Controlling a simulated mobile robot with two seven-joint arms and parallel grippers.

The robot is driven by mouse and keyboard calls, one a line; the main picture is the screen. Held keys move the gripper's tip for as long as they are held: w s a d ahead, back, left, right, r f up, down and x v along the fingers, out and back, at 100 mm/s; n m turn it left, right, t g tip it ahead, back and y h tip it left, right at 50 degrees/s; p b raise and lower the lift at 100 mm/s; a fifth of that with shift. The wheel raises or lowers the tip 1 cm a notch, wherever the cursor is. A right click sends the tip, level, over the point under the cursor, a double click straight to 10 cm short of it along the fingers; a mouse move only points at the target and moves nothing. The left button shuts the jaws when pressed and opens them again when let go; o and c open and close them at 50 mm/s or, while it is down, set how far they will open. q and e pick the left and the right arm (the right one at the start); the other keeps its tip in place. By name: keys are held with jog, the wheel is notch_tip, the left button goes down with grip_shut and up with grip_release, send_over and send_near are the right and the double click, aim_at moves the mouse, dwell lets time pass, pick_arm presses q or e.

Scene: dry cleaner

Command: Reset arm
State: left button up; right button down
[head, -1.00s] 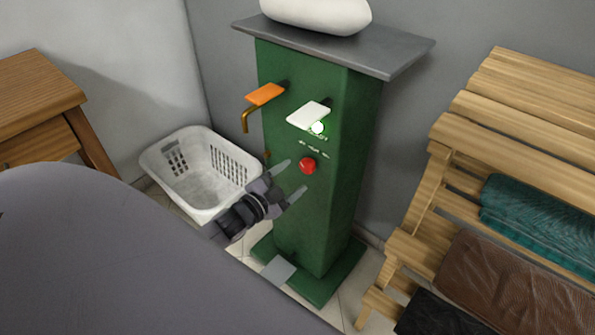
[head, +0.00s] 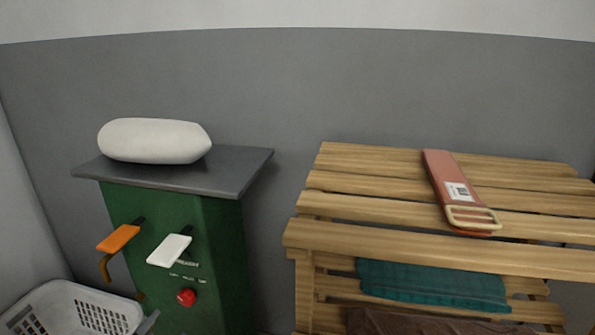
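No gripper fingers show clearly in the head view now. A small grey tip, perhaps of my gripper, shows at the lower left beside the basket, too little to tell its state. The green machine (head: 222,265) stands at the left with a grey top (head: 235,172) and a white rounded pad (head: 155,141) on it. On its front are an orange lever (head: 119,238), a white lever (head: 169,250) and a round red button (head: 186,297).
A white laundry basket (head: 60,305) stands at the lower left. A slatted wooden rack (head: 400,237) fills the right; a reddish belt (head: 446,183) with a buckle lies on top. Teal cloth (head: 430,286) and brown cloth (head: 420,322) lie on lower levels.

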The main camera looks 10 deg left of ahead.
pick_arm(q)
jog(key=s+d+r+n+g+p, duration=0.2)
jog(key=s+d+n+g+p, duration=0.1)
jog(key=s+d+p, duration=0.2)
jog(key=s+d+r+n+g+h+p, duration=0.1)
jog(key=s+d+r+n+g+p, duration=0.1)
jog(key=s+d, duration=0.7)
jog(key=s+n+g+p, duration=0.1)
jog(key=s+n+p, duration=0.1)
jog(key=s+p, duration=0.1)
jog(key=shift+s+d+p, duration=0.25)
jog(key=shift+s+p, duration=0.05)
jog(key=shift+s, duration=0.1)
